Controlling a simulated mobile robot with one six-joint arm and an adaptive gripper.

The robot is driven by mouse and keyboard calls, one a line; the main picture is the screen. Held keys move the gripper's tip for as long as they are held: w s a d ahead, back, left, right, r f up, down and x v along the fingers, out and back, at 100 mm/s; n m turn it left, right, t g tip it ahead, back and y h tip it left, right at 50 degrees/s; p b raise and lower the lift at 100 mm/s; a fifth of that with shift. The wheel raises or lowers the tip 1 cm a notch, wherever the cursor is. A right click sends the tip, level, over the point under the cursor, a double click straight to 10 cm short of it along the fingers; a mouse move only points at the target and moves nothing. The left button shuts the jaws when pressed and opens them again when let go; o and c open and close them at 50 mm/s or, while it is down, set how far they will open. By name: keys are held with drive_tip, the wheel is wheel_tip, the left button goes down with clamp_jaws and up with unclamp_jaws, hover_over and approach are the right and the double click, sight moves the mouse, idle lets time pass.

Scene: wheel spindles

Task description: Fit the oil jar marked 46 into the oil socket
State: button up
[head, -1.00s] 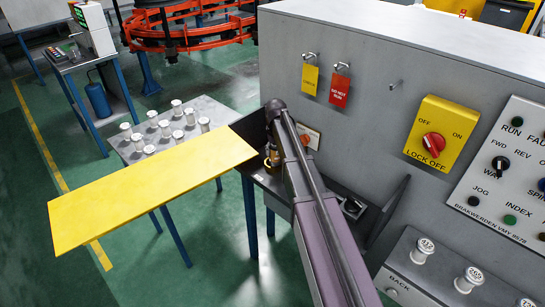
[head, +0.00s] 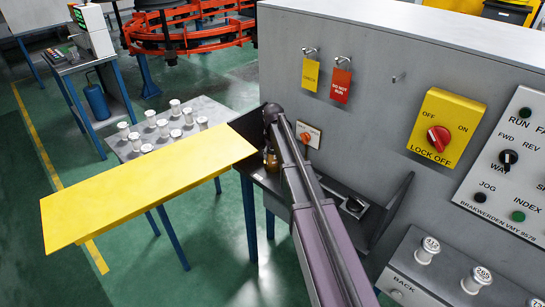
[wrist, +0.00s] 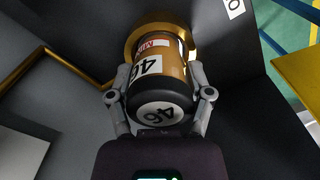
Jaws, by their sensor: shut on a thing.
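The oil jar marked 46 (wrist: 163,93) is in the wrist view, an amber cylinder with a white 46 label and a black end that also reads 46. My gripper (wrist: 161,76) is shut on it, one finger on each side. The jar's far end is at a brass ring, the oil socket (wrist: 158,28), and lines up closely with it. I cannot tell how deep the jar sits in the ring. In the head view my arm mostly hides the gripper, and a small amber and brass patch shows beside it.
A yellow panel (head: 140,190) juts out left of the socket area. Behind it, a grey table (head: 210,108) holds several white jars. The grey machine cabinet (head: 370,120) carries tags and a red lock-off switch (head: 438,138). A brass pipe (wrist: 35,68) runs left of the ring.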

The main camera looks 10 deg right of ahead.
drive_tip(key=o, duration=1.2)
drive_tip(key=shift+r, duration=0.25)
wheel_tip(320, 180, up, 12)
drive_tip(key=p, duration=1.2)
drive_tip(key=shift+f, duration=0.25)
drive_tip(key=s, duration=2.9)
drive_tip(key=shift+a, duration=0.1)
